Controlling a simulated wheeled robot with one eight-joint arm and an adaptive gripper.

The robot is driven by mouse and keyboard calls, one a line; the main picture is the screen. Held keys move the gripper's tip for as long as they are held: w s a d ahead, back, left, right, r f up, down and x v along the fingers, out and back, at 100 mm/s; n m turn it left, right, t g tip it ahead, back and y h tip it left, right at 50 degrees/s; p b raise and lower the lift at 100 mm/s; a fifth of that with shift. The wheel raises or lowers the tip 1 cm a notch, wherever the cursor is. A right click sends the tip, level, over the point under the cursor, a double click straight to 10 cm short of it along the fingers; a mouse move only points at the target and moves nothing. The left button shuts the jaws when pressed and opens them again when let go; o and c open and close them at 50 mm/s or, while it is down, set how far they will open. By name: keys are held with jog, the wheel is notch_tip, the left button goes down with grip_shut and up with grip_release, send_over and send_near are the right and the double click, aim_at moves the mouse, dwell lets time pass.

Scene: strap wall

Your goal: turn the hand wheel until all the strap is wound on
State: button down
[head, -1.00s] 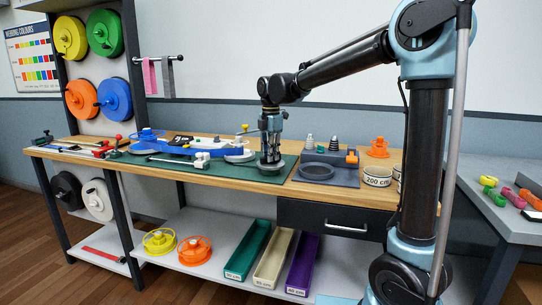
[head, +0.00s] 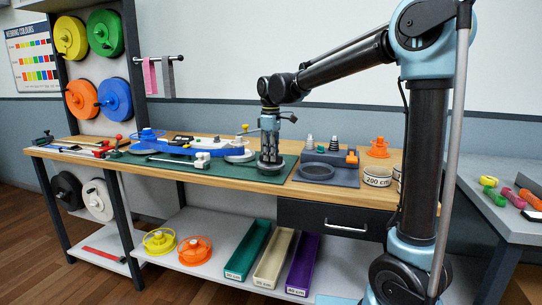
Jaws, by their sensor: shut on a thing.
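My gripper (head: 270,160) points straight down at the front of the bench. Its fingers are shut at a grey round base (head: 281,168) on the green mat. The hand wheel itself is mostly hidden behind the fingers, and its grip is too small to make out. Just left of my gripper stands a long blue device (head: 195,148) with a grey disc (head: 238,157) at its right end and a yellow knob (head: 245,127) above. A blue spool (head: 148,135) stands at its left end. I cannot tell how much strap is wound on.
A dark grey fixture (head: 330,170) with stacked cones stands close on the right. Tools (head: 88,149) lie at the bench's left end. The green mat's front strip (head: 215,172) is clear.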

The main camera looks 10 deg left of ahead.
jog(key=m, duration=0.4)
jog(key=shift+w+m, duration=0.15)
jog(key=shift+m, duration=0.15)
jog(key=m, duration=0.3)
jog(key=shift+m, duration=0.4)
jog(key=m, duration=1.2)
jog(key=shift+m, duration=0.3)
jog(key=m, duration=0.3)
jog(key=shift+m, duration=0.3)
jog(key=m, duration=0.4)
jog(key=shift+m, duration=1.7)
